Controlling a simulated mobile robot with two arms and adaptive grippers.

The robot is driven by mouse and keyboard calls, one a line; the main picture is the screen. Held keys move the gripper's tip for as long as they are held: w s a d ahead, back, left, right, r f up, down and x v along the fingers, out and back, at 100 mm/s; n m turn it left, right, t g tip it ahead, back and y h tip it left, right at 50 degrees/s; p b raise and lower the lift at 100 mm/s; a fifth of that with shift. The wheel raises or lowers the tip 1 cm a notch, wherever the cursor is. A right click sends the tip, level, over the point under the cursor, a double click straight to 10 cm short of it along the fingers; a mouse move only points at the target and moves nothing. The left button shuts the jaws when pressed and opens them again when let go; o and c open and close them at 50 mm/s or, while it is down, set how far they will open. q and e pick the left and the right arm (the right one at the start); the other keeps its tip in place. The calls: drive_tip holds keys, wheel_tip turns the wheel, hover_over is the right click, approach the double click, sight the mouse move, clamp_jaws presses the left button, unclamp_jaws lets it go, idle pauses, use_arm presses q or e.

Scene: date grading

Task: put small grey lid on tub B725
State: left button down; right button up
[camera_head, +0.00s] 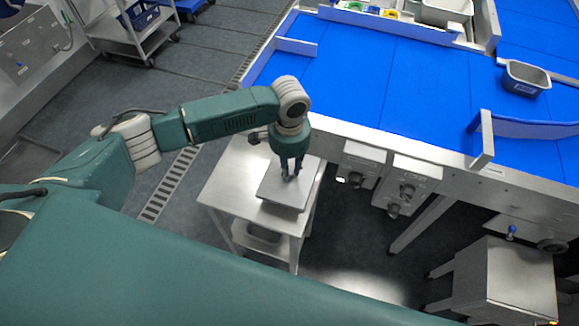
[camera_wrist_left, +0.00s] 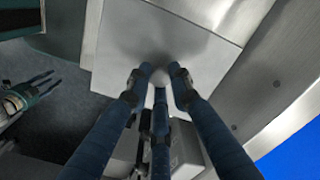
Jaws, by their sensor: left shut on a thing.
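The small grey lid (camera_head: 279,197) shows as a flat grey square at the steel side table in the head view. My left gripper (camera_head: 291,173) points down at its middle, shut on a small pale knob. In the left wrist view my left gripper's fingers (camera_wrist_left: 160,82) close around that knob above the pale grey surface (camera_wrist_left: 122,60). I cannot tell whether the lid touches the table. A grey tub (camera_head: 524,79) with a label stands on the blue belt at the right; its label is too small to read. My right gripper (camera_wrist_left: 42,88) shows at the left wrist view's edge, its fingers apart.
The steel side table (camera_head: 225,185) stands beside the blue belt (camera_head: 390,85), with a dark container (camera_head: 263,233) on its lower shelf. Low guides (camera_head: 482,140) rise from the belt near the tub. Much of the belt's middle is clear.

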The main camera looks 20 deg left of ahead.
use_arm(q)
drive_tip(key=shift+f, duration=0.1)
drive_tip(key=c, duration=1.5)
unclamp_jaws()
drive_tip(key=shift+o, duration=0.3)
drive_tip(key=o, duration=0.4)
drive_tip(key=shift+c, duration=0.2)
wheel_tip(320, 180, up, 7)
drive_tip(key=p, duration=0.8)
